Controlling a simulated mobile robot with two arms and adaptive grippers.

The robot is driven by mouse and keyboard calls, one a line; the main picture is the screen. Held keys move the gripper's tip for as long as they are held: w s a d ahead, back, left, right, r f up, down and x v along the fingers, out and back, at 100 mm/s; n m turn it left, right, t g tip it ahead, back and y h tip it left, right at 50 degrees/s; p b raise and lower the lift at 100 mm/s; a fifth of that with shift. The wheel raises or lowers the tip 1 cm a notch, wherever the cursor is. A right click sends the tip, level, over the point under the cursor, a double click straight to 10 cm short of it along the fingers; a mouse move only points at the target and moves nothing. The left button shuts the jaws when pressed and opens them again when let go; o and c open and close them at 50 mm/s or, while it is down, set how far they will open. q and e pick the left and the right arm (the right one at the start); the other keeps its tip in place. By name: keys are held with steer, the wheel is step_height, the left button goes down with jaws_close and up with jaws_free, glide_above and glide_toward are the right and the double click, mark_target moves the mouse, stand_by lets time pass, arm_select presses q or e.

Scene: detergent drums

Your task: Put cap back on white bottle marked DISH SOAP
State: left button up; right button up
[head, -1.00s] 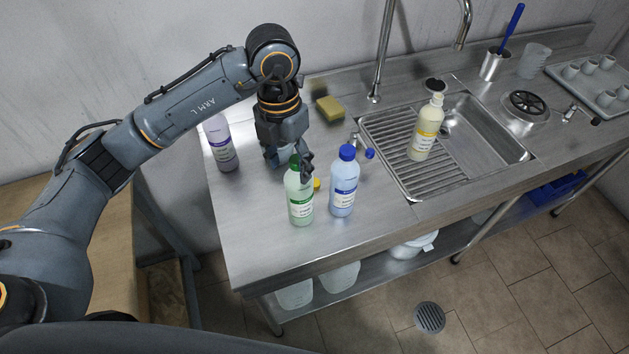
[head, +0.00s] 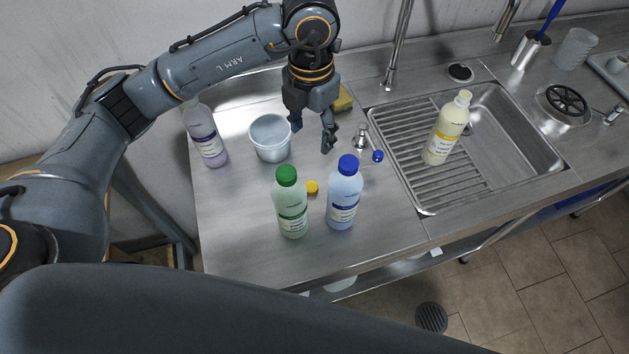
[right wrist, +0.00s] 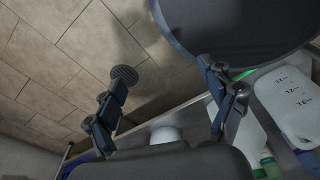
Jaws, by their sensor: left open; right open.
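A cream-white bottle (head: 446,130) with a yellow label band stands in the sink on the ribbed drainer, its pale neck without a coloured cap. Its label is too small to read. A small yellow cap (head: 312,187) lies on the counter between the green-capped bottle (head: 290,205) and the blue-capped bottle (head: 344,195). My left gripper (head: 312,134) is open and empty above the counter, behind those two bottles and the cap. My right gripper (right wrist: 165,112) shows in the right wrist view, open, with nothing between its fingers.
A white tub (head: 270,138) and a lavender bottle (head: 206,136) stand at the counter's left. A sponge (head: 343,98) lies behind my left gripper. The counter's front left is clear.

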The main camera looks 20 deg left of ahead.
arm_select(q)
step_height(320, 180, down, 6)
steer(key=b, duration=0.5)
steer(key=shift+w+r, duration=0.1)
steer(key=shift+r, duration=0.05)
steer(key=p, duration=0.1)
glide_above(312, 187)
step_height(312, 187, down, 9)
steer(key=shift+r, duration=0.15)
steer(key=shift+p, duration=0.35)
